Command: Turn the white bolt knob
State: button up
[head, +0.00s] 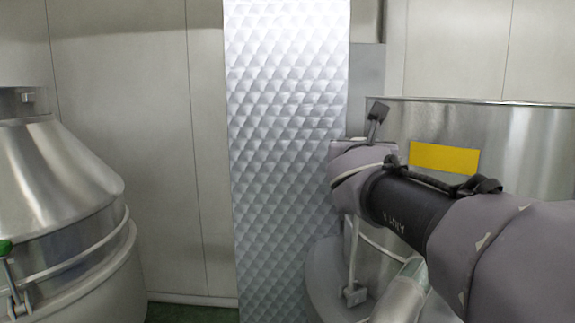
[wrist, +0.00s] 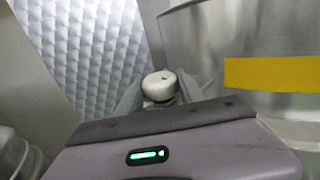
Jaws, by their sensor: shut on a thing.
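The white bolt knob (wrist: 159,86) is a small round knob in the middle of the wrist view, with a small dark mark on its top. My gripper (wrist: 158,98) has one grey finger on each side of it and is shut on it. The knob's lower part is hidden by the gripper body. In the head view my arm reaches in from the right, and its padded wrist hides the knob and the fingertips.
A quilted metal panel (head: 285,120) stands upright at the centre. A large steel tank (head: 530,150) with a yellow plate (head: 444,158) is close on the right, behind my arm. A cone-topped steel vessel (head: 60,190) stands at the left. Green floor (head: 190,313) shows between.

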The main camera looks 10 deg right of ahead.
jog(key=n+y+b, duration=0.1)
jog(key=n+t+y+b, duration=0.1)
jog(key=y+b, duration=0.1)
jog(key=n+y+b, duration=0.1)
jog(key=y, duration=0.1)
jog(key=shift+d+f+n+t, duration=0.25)
jog(key=shift+f+n+t, duration=0.15)
jog(key=n+y+b, duration=0.1)
jog(key=y, duration=0.2)
jog(key=shift+r+n, duration=0.1)
jog(key=shift+n, duration=0.3)
jog(key=y, duration=0.1)
jog(key=n+y, duration=0.1)
jog(key=y, duration=0.1)
jog(key=shift+r+n+p, duration=0.2)
jog(key=shift+n+p, duration=0.1)
jog(key=shift+p, duration=0.05)
jog(key=n+g+y+p, duration=0.1)
jog(key=n+y+p, duration=0.1)
jog(key=y, duration=0.1)
jog(key=shift+r+y+p, duration=0.15)
jog(key=shift+y+p, duration=0.15)
jog(key=shift+n+g+y+p, duration=0.5)
jog(key=shift+n+y+p, duration=0.5)
jog(key=shift+p, duration=0.15)
jog(key=shift+n+g+y+p, duration=0.3)
jog(key=shift+g+y+p, duration=0.1)
jog(key=shift+y, duration=0.1)
jog(key=shift+f, duration=0.25)
